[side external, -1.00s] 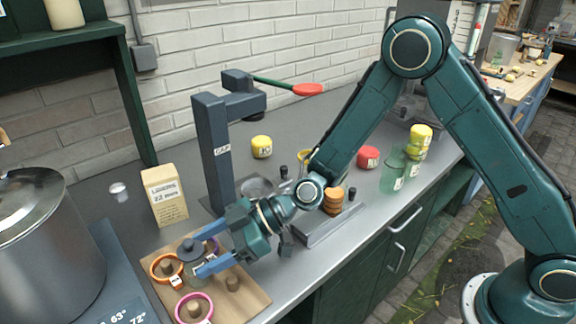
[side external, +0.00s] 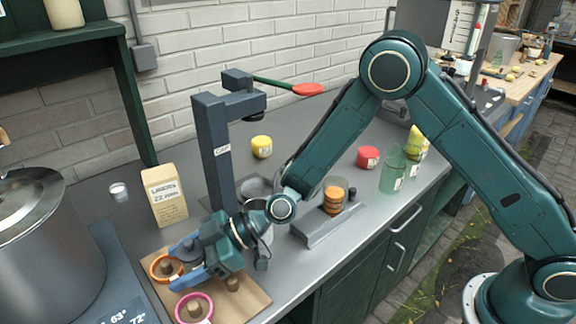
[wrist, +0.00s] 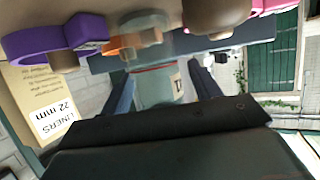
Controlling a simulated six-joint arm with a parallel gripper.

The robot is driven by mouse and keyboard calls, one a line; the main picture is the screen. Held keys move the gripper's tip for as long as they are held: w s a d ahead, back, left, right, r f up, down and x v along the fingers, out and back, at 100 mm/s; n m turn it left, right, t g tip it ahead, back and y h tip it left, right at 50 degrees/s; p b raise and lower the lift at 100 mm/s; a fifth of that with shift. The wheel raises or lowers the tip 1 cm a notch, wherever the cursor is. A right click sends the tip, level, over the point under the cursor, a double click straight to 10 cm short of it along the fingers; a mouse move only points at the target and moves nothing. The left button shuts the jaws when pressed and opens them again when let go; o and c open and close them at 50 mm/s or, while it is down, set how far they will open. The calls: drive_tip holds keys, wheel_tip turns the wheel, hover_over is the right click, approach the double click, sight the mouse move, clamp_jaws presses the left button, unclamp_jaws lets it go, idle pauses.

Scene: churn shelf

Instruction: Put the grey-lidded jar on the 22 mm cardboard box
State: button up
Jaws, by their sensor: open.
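The grey-lidded jar (side external: 188,247) stands on the wooden peg board, mostly hidden behind my gripper in the side view. In the wrist view the clear jar (wrist: 155,85), with a small label, shows between the two fingers. My gripper (side external: 180,265) is open, with one finger on either side of the jar; I cannot tell whether they touch it. The 22 mm cardboard box (side external: 165,196) stands upright on the counter behind the board. Its "LINERS 22 mm" label shows upside down at the left of the wrist view (wrist: 40,105).
The board (side external: 250,302) holds wooden pegs, an orange ring (side external: 156,271) and a pink ring (side external: 194,308); a purple ring (wrist: 55,38) shows in the wrist view. A large steel pot (side external: 40,250) stands left. A dark post (side external: 214,150) with a red-tipped lever rises right of the box.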

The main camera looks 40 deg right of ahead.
clamp_jaws()
drive_tip(key=shift+r, duration=0.2)
wheel_tip(320, 180, up, 20)
drive_tip(key=shift+f, duration=0.15)
idle(0.8)
idle(0.4)
